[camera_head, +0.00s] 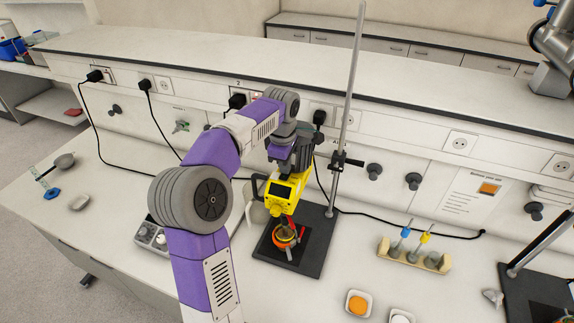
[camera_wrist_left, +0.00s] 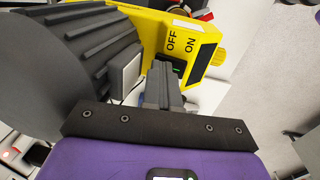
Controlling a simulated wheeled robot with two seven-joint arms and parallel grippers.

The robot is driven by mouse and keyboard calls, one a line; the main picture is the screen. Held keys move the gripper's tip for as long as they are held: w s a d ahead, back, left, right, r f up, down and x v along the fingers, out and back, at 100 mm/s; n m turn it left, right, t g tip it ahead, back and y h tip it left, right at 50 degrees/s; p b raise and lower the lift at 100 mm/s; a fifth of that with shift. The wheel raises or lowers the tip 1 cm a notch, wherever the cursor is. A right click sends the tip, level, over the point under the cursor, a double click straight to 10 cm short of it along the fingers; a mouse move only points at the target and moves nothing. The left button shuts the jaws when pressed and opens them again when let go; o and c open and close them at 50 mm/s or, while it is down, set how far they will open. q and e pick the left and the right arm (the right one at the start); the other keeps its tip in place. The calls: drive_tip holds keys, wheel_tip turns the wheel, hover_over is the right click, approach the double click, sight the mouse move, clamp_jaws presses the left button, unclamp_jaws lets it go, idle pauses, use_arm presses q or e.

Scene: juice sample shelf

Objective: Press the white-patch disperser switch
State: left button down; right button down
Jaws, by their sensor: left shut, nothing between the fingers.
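The yellow disperser (camera_head: 278,207) hangs on a stand with a dark base plate (camera_head: 308,252), above an orange-red vessel (camera_head: 285,235). In the left wrist view, the disperser (camera_wrist_left: 150,28) shows OFF and ON lettering. A dark switch with a green edge (camera_wrist_left: 175,67) sits below the lettering, partly hidden by my fingers. I cannot make out a white patch on it. My left gripper (camera_head: 291,168) is shut and empty at the disperser's upper end. Its fingertips (camera_wrist_left: 162,70) are close to the switch; contact cannot be told. My right gripper is out of view.
A tall metal rod (camera_head: 348,100) rises just right of my left gripper. A wooden rack (camera_head: 414,256) with blue and yellow items stands to the right. A small dish (camera_head: 358,303) is in front. Black cables run along the socket panel behind.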

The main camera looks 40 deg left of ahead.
sight(283, 178)
use_arm(q)
drive_tip(key=shift+s+d+f+b, duration=0.35)
drive_tip(key=shift+s, duration=0.1)
drive_tip(key=shift+s+d+r, duration=0.15)
drive_tip(key=shift+s, duration=0.1)
drive_tip(key=shift+r, duration=0.3)
drive_tip(key=r+p, duration=0.4)
drive_tip(key=shift+s+r, duration=0.2)
drive_tip(key=shift+r, duration=0.15)
wheel_tip(283, 178, up, 9)
drive_tip(key=s, duration=0.1)
drive_tip(key=shift+d, duration=0.25)
drive_tip(key=shift+f, duration=0.2)
